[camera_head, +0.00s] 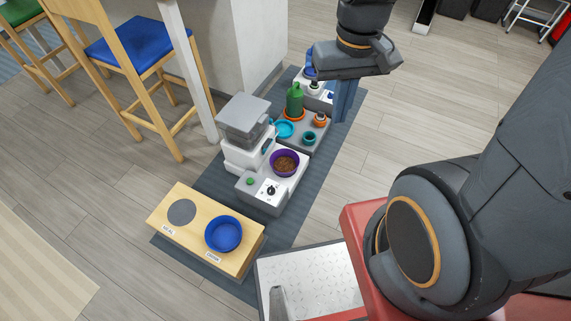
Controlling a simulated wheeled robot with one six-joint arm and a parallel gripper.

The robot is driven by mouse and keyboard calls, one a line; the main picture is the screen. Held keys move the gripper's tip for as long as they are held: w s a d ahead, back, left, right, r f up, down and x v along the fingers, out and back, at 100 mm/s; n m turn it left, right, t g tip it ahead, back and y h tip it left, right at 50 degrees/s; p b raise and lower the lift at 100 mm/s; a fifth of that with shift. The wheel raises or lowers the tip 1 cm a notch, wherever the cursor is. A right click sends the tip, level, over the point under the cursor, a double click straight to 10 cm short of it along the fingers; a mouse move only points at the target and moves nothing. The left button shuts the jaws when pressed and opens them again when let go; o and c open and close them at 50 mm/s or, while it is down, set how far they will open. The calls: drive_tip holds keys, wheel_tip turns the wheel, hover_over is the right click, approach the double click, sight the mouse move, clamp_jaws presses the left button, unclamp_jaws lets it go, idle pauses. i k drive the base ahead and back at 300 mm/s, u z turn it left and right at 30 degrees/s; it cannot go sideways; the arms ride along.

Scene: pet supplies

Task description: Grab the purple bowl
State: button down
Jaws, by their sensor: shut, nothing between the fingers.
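The purple bowl (296,156) sits on the white and grey feeder (254,192), near the middle of the view. It is upright and holds brown food. My gripper (343,116) points down to the right of the bowl and further back, clearly apart from it. Its blue-grey fingers are together and hold nothing. It partly hides the things at the back of the mat.
A wooden stand (190,244) with a blue bowl (223,234) is in front. A blue-seated stool (136,44) stands left.

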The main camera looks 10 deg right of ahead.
sight(284, 162)
drive_tip(key=z, duration=1.4)
drive_tip(key=k, duration=0.45)
drive_tip(key=u, duration=1.25)
